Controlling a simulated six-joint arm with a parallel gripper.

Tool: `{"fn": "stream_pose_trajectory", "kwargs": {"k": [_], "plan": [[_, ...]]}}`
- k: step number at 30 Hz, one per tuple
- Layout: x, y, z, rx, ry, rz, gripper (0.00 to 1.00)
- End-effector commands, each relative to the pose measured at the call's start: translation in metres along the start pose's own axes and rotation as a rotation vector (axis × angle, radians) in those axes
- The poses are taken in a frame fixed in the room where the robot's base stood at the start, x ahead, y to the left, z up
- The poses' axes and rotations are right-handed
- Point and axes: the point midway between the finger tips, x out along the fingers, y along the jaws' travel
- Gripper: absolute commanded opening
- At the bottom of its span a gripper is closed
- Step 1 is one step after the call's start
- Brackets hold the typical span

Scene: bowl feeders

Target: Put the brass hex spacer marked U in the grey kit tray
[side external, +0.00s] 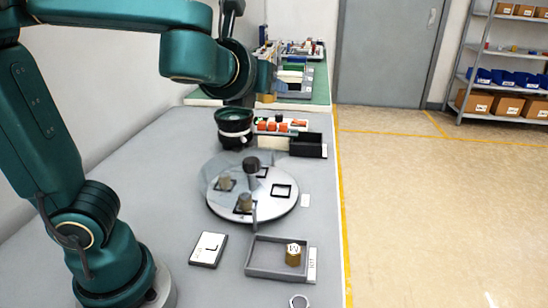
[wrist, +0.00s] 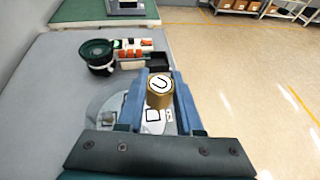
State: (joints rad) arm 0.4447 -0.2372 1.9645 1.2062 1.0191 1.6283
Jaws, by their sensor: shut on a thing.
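My gripper (wrist: 160,92) is shut on a brass hex spacer (wrist: 159,98), whose white top face shows a black U in the wrist view. In the side view my gripper (side external: 266,92) is raised behind the turntable, and the spacer's brass lower end (side external: 267,98) shows below the fingers. The grey kit tray (side external: 262,273) lies on the front of the bench, well apart from my gripper. Another brass spacer (side external: 293,256) with a marked white top stands in the tray's right part; I cannot read its mark surely. The tray's left part is empty.
A round turntable (side external: 230,212) with square nests, several brownish parts and a dark post stands between my gripper and the tray. A card marked L (side external: 208,249) lies left of the tray. A dark bowl (side external: 235,122) and a black bin (side external: 308,146) stand behind the turntable.

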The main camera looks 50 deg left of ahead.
Motion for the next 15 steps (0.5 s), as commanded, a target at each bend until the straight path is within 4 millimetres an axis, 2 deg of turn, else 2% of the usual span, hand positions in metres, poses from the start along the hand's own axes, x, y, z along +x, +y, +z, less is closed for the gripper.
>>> {"fn": "stream_pose_trajectory", "kwargs": {"k": [4,9,15], "plan": [[-0.015,-0.003,-0.011,0.053,-0.002,-0.138,0.0],[-0.017,-0.013,-0.026,0.102,0.0,-0.244,0.0],[-0.018,-0.016,-0.026,0.1,0.001,-0.239,0.0]]}}
